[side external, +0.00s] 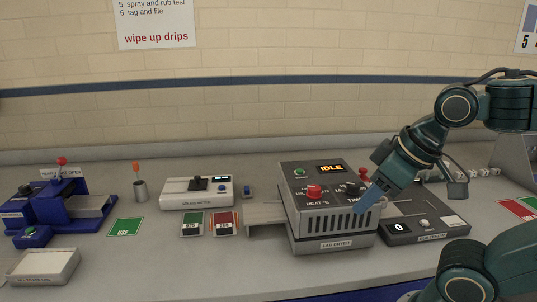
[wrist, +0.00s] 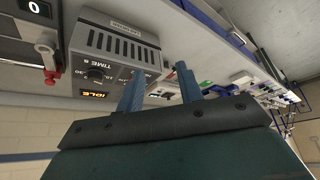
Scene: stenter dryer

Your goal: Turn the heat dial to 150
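The lab dryer (side external: 333,222) is a grey box with a slotted front, and its display (side external: 331,169) reads IDLE. The heat dial (side external: 314,191) is a red knob above the HEAT label on the sloped top; its setting is too small to read. My gripper (side external: 367,203) is at the dryer's front right, by the TIME side, apart from the heat dial. In the wrist view my gripper (wrist: 160,70) shows two blue fingers spread with nothing between them. There the dryer (wrist: 112,45) appears upside down, with the black time dial (wrist: 95,74); the heat dial cannot be made out, perhaps behind a finger.
A green button (side external: 300,172) and red-knobbed lever (side external: 363,174) are near the dial. A balance (side external: 425,226) stands right of the dryer. Left are a white meter (side external: 197,191), colour cards (side external: 192,224) and a blue press (side external: 68,205).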

